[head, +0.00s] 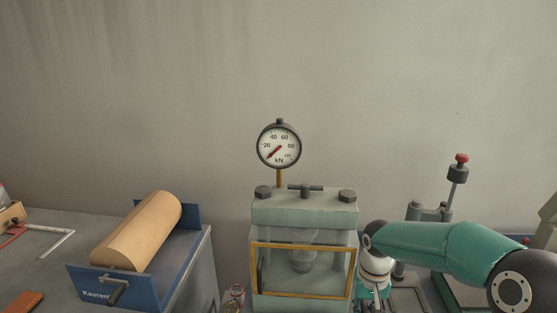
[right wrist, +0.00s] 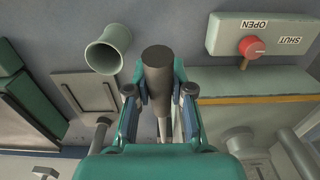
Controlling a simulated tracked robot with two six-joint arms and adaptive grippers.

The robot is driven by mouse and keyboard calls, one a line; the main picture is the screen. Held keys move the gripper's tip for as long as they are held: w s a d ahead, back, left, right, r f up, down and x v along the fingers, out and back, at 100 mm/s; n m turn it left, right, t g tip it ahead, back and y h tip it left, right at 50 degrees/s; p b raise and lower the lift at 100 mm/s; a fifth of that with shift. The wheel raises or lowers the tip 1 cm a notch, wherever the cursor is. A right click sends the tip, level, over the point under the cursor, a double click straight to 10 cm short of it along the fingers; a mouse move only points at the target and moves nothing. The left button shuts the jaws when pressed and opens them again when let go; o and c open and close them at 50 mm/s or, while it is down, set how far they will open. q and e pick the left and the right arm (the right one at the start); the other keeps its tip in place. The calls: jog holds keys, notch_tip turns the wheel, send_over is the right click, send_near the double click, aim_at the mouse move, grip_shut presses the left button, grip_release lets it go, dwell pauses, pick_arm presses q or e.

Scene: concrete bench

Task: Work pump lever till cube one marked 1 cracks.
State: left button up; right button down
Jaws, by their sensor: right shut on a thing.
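The press (head: 303,210) stands at the middle of the bench in the head view, with a round kN gauge (head: 279,144) above it. The gauge's red needle points to the lower left, at the low end of the scale. A yellow-framed guard (head: 302,246) covers the press front, with a round metal part dimly seen behind it. I cannot make out the cube marked 1. In the right wrist view my right gripper (right wrist: 160,92) is shut on the pump lever (right wrist: 157,72), a dark grip on a metal rod. My left gripper is not in view.
A red valve knob (right wrist: 250,46) sits on a plate marked OPEN and SHUT. A green cup (right wrist: 107,48) is near the lever. A blue holder (head: 128,290) with a brown paper roll (head: 140,232) stands left of the press.

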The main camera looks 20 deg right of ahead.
jog(key=shift+s+a+f, duration=0.15)
jog(key=shift+s+f, duration=0.05)
jog(key=shift+f, duration=1.1)
jog(key=shift+s+a+f, duration=0.1)
jog(key=shift+s+f, duration=0.05)
jog(key=shift+f, duration=1.1)
jog(key=shift+r, duration=0.1)
jog(key=r, duration=0.3)
jog(key=w+d+r, duration=0.1)
jog(key=r, duration=0.2)
jog(key=w+r, duration=0.1)
jog(key=r, duration=0.2)
jog(key=shift+w+d+r, duration=0.15)
jog(key=shift+w, duration=0.05)
